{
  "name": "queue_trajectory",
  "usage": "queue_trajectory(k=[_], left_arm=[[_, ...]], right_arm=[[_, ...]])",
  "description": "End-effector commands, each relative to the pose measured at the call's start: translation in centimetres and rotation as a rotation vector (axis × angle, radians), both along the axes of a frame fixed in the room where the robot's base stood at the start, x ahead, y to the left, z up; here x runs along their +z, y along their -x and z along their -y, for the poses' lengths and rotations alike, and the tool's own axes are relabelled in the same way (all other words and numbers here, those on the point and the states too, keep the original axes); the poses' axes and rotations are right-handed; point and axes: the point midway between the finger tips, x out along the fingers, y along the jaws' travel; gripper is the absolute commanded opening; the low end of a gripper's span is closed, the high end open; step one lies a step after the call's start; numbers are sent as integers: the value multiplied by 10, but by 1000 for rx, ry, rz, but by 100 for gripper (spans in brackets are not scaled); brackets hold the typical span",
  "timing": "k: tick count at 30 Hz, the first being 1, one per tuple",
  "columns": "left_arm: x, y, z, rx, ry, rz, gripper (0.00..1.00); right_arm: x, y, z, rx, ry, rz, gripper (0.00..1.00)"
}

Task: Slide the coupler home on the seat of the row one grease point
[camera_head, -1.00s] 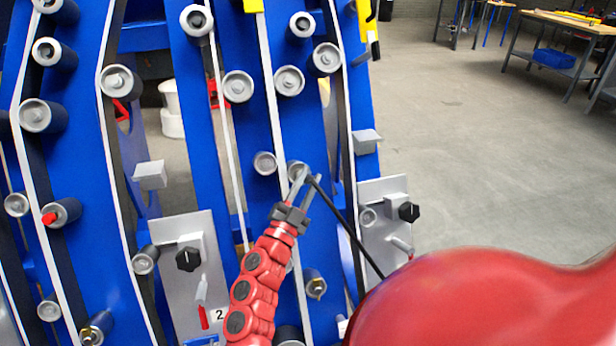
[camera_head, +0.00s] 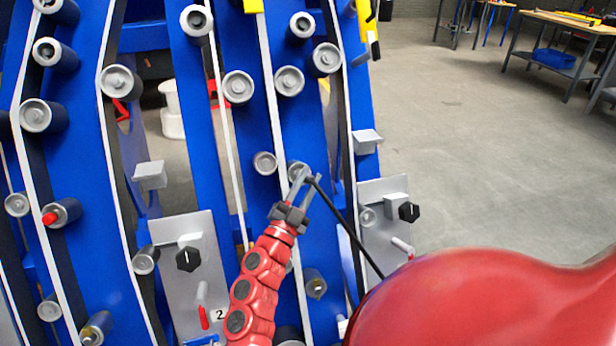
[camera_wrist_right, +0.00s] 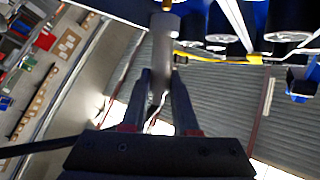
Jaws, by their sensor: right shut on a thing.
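My right gripper (camera_head: 306,180) reaches up from the bottom on a red jointed arm, in front of the blue chassis. In the right wrist view the gripper (camera_wrist_right: 161,85) is shut on the grey coupler (camera_wrist_right: 160,62), whose narrow stem lies between the fingers. The coupler's wider head points away from the gripper. A small brass-coloured piece (camera_wrist_right: 167,5) shows just beyond the head; I cannot tell whether it is seated inside. In the head view the fingers overlap a round grey boss (camera_head: 297,169), hiding the contact. A black hose (camera_head: 350,233) runs down right from the fingertips. My left gripper is not in view.
Blue chassis bars carry several grey rollers (camera_head: 238,87) around the gripper. A plate marked 2 (camera_head: 185,290) with a black knob stands left of my arm; another knobbed plate (camera_head: 375,195) stands right. Open floor (camera_head: 480,150) and workbenches (camera_head: 570,25) lie beyond.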

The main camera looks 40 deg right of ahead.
Motion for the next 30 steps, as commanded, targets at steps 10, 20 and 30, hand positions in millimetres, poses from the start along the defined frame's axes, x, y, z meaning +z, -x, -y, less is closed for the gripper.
queue_trajectory(k=[10, 20, 30], left_arm=[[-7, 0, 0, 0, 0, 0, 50], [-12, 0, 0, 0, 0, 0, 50], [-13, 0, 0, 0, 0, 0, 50]], right_arm=[[-5, -7, 4, 0, 0, 0, 0], [-10, -14, 7, 2, -1, -1, 0], [-10, -16, 8, 1, 0, -1, 63]])
